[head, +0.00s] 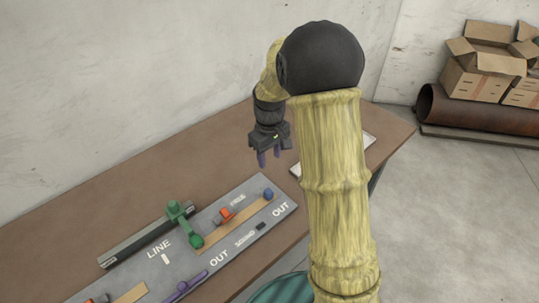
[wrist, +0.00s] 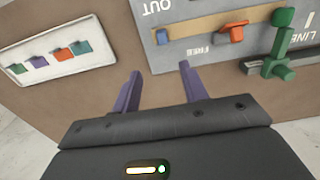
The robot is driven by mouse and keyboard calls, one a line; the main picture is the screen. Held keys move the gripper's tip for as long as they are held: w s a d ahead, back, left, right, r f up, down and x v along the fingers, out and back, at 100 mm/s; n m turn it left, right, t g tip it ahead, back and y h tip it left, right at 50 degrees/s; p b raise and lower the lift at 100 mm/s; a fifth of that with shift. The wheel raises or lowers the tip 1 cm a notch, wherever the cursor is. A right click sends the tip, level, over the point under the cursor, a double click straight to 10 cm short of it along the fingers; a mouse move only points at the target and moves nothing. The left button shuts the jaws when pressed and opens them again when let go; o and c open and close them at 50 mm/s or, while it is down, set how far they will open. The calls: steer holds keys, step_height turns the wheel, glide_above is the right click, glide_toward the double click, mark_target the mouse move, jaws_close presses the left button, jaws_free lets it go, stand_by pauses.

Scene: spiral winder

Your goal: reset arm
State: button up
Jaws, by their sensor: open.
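My gripper (head: 269,160) hangs in the air above the brown table (head: 100,222), near the far right end of the grey panel (head: 235,218) in the head view. Its two purple fingers (wrist: 158,88) are apart and empty in the wrist view. My arm is bent, with the black joint high and the gripper pointing down. The panel carries a green lever (head: 186,225), an orange slider (head: 223,215) and a blue knob (head: 268,194). In the wrist view the green lever (wrist: 278,48), orange slider (wrist: 232,33) and blue knob (wrist: 162,37) lie beyond the fingers.
A white tray (wrist: 45,65) with several coloured pieces lies on the table; my arm partly hides it in the head view. A purple part (head: 186,286) sits at the panel's near edge. Cardboard boxes (head: 480,75) and a rusty pipe (head: 470,110) stand back right. A wall runs behind the table.

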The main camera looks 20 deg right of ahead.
stand_by(0.4)
steer(key=s+r+m+t, duration=0.2)
steer(key=s+m, duration=0.3)
steer(key=s, duration=1.2)
steer(key=shift+s+r+t, duration=0.3)
steer(key=shift+r, duration=0.4)
stand_by(0.5)
